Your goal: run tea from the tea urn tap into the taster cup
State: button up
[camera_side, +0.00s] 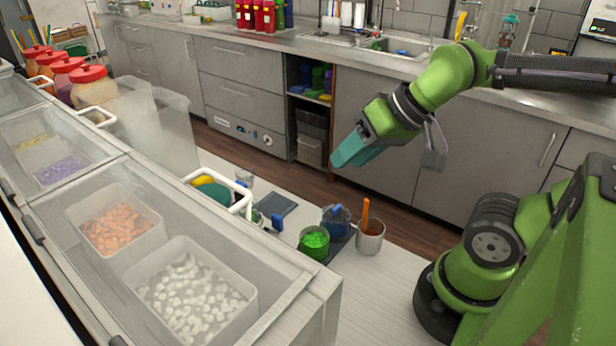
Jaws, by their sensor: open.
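My gripper (350,152), with teal fingers, is open and empty. It hangs in the air in front of the grey cabinets, above and behind the items on the pale counter. No tea urn or tap can be made out in this view. A small clear cup (244,178) stands behind the white-rimmed basket, partly hidden; I cannot tell whether it is the taster cup. A grey metal cup (370,237) with an orange-handled tool in it stands below my gripper, well apart from it.
A green tub (314,243), a blue container (336,220) and a dark flat pad (277,204) are on the counter. A white-rimmed basket (240,205) sits beside the clear-lidded topping case (300,290). Red-lidded jars (88,74) stand at the left.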

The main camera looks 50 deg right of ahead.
jog(key=shift+c, duration=0.4)
jog(key=shift+f, duration=0.1)
jog(key=shift+c, duration=1.1)
jog(key=shift+w+a+f+g, duration=0.3)
jog(key=shift+w+f+g, duration=0.15)
jog(key=shift+w+g, duration=0.1)
grip_shut()
jog(key=w+a+r+m+g+h, duration=0.1)
jog(key=w+a+r+m+g, duration=0.1)
jog(key=w+m, duration=0.5)
jog(key=w+a+r+m+g+h, duration=0.1)
jog(key=w+m, duration=0.6)
jog(key=w, duration=0.7)
jog(key=a+r+g, duration=0.1)
jog(key=a+g, duration=0.1)
jog(key=g, duration=0.1)
jog(key=shift+w+a+r, duration=0.25)
jog(key=shift+w+r, duration=0.1)
jog(key=shift+w, duration=0.05)
